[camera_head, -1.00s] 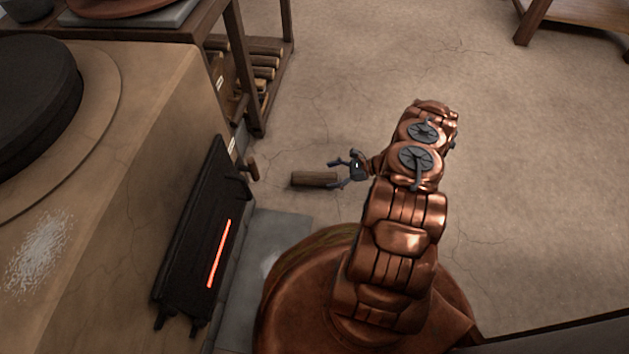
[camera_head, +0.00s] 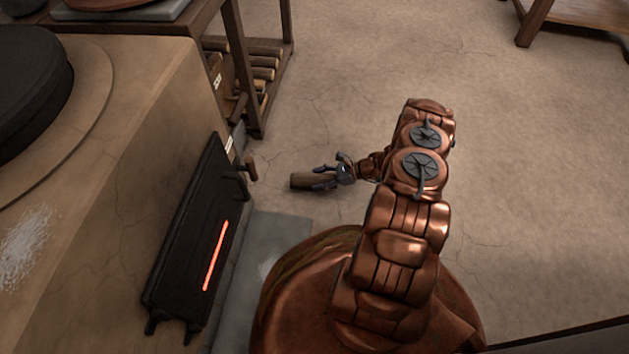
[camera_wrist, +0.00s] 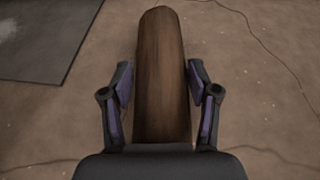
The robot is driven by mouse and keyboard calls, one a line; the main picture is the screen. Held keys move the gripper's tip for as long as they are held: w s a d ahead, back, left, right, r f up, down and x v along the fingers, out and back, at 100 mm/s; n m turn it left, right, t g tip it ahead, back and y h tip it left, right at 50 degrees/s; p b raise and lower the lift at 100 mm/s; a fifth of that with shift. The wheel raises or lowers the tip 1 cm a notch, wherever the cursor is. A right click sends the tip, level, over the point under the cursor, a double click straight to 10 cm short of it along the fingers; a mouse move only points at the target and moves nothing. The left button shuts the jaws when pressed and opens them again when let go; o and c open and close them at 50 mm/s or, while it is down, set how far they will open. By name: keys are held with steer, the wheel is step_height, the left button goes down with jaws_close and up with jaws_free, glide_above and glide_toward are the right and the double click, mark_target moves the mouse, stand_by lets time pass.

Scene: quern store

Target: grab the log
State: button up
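The log (camera_head: 302,181) is a short brown piece of wood lying on the floor, to the right of the stove door in the head view. In the wrist view the log (camera_wrist: 161,70) runs lengthwise away from me, its near end at the palm. My gripper (camera_head: 325,172) is low at the log's right end. Its fingers (camera_wrist: 161,88) are open, one on each side of the log, with a narrow gap visible on both sides. The near part of the log is partly hidden by my gripper in the head view.
The stove door (camera_head: 190,238) with a glowing slot stands on the left, with a grey floor slab (camera_head: 262,262) before it. A wooden rack (camera_head: 243,95) holding several logs stands behind. Open floor (camera_head: 400,60) lies at the back and right.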

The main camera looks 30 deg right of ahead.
steer(key=c, duration=0.9)
steer(key=shift+r, duration=0.15)
